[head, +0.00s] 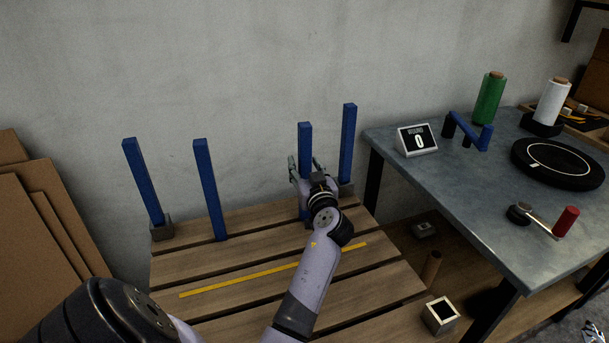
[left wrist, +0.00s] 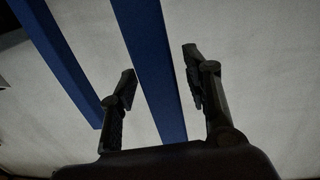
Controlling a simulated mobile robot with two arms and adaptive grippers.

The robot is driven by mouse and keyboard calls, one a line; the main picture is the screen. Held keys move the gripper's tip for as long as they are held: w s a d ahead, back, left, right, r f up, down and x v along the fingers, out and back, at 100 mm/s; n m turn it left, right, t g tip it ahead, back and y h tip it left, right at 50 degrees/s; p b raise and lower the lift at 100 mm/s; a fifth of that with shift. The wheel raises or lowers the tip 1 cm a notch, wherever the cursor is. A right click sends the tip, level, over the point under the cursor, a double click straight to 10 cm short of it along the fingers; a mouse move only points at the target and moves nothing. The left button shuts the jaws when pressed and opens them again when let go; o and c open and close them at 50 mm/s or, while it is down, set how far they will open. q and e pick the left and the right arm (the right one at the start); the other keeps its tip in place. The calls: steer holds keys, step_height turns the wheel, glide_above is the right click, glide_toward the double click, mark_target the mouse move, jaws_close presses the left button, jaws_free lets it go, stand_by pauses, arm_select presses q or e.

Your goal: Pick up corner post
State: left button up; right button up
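Several blue corner posts stand upright on or by the slatted wooden pallet (head: 220,262). The left post (head: 143,180) stands in a dark grey base (head: 162,231). The second post (head: 209,190) is to its right. The third post (head: 305,140) and the right post (head: 348,135) are close together. My left gripper (head: 306,166) is open at the third post, with a finger on each side. In the left wrist view a post (left wrist: 150,60) passes between the open fingers (left wrist: 160,68), with gaps beside it. Another post (left wrist: 55,55) is further left. What may be my right gripper (head: 592,333) is cut off at the lower right corner.
A grey table (head: 450,190) on the right holds a counter showing 0 (head: 418,140), a blue bracket (head: 470,133), wrap rolls and a black disc (head: 558,162). Cardboard sheets (head: 45,240) lean at the left. A yellow strip (head: 275,269) lies across the pallet. The wall is close behind.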

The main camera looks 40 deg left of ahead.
arm_select(q)
jaws_close()
stand_by(0.3)
steer(key=shift+r, duration=0.15)
